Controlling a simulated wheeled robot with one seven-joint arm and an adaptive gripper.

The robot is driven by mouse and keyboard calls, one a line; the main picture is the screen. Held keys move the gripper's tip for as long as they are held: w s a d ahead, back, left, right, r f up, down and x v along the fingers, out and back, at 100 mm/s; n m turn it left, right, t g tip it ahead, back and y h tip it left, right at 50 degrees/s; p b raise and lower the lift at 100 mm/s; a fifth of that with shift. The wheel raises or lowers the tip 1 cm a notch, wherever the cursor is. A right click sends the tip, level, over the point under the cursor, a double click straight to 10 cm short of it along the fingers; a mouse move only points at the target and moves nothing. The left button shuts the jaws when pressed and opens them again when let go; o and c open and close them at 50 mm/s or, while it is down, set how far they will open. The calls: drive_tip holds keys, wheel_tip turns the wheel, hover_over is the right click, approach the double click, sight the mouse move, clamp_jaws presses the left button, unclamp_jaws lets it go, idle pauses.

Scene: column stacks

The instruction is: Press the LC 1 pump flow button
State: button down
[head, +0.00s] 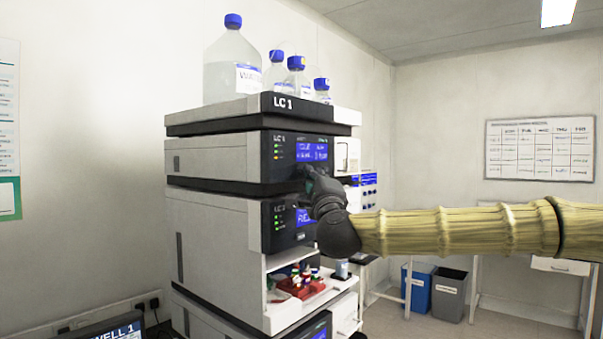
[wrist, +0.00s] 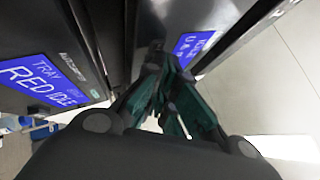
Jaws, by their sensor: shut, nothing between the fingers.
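The LC 1 stack (head: 284,104) stands left of centre in the head view. Its pump module (head: 283,150) has a dark front panel with a blue screen (head: 312,151) and small indicator lights on the left. My gripper (head: 308,174) is shut and empty, with its fingertips at the lower edge of this panel, just under the screen. I cannot tell whether they touch it. The flow button is not distinguishable; my gripper may hide it. In the wrist view, the green fingers (wrist: 172,95) point toward a dark panel, beside part of a blue screen (wrist: 193,45).
A lower module has a blue screen, which reads "TRAY RED IDLE" in the wrist view (wrist: 42,82). Below it is an open bay with a red vial rack (head: 302,286). Bottles with blue caps (head: 233,65) stand on top of the stack. Bins (head: 449,292) stand on the floor behind.

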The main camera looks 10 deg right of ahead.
drive_tip(key=shift+s+d+f, duration=0.1)
drive_tip(key=shift+s, duration=0.05)
drive_tip(key=shift+s+d+b, duration=0.45)
drive_tip(key=shift+s, duration=0.05)
drive_tip(key=s+d, duration=0.1)
drive_tip(key=s, duration=0.1)
drive_tip(key=s+d+b, duration=0.1)
drive_tip(key=s+d, duration=0.1)
idle(0.8)
idle(0.6)
